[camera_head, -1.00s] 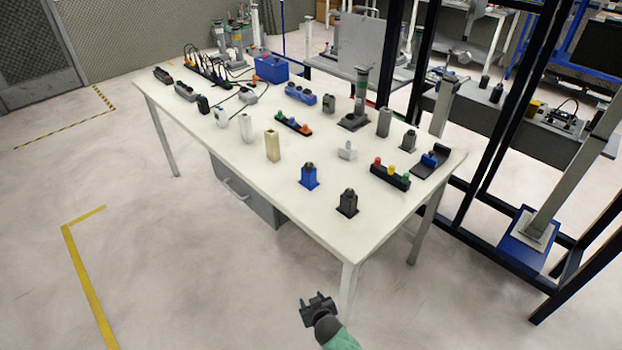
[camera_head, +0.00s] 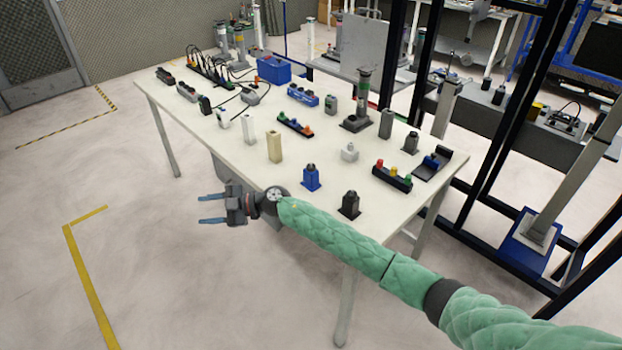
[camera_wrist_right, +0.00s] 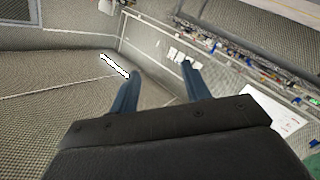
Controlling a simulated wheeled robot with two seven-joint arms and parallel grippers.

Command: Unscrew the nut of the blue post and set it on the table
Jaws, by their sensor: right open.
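The blue post (camera_head: 312,180) stands upright near the front edge of the white table (camera_head: 215,148). A small dark nut (camera_head: 311,167) appears to sit on its top, too small to make out in detail. My right gripper (camera_head: 212,209) is open and empty. It is in front of the table's near edge, to the left of the blue post and apart from it, its fingers pointing left. Its two blue fingers (camera_wrist_right: 160,88) also show apart in the right wrist view, with nothing between them. My left gripper is not in view.
A black post (camera_head: 350,205) stands right of the blue post, and a beige block (camera_head: 275,149) stands behind it to the left. A black strip with coloured knobs (camera_head: 392,178) lies to the right. Bare tabletop surrounds the blue post.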

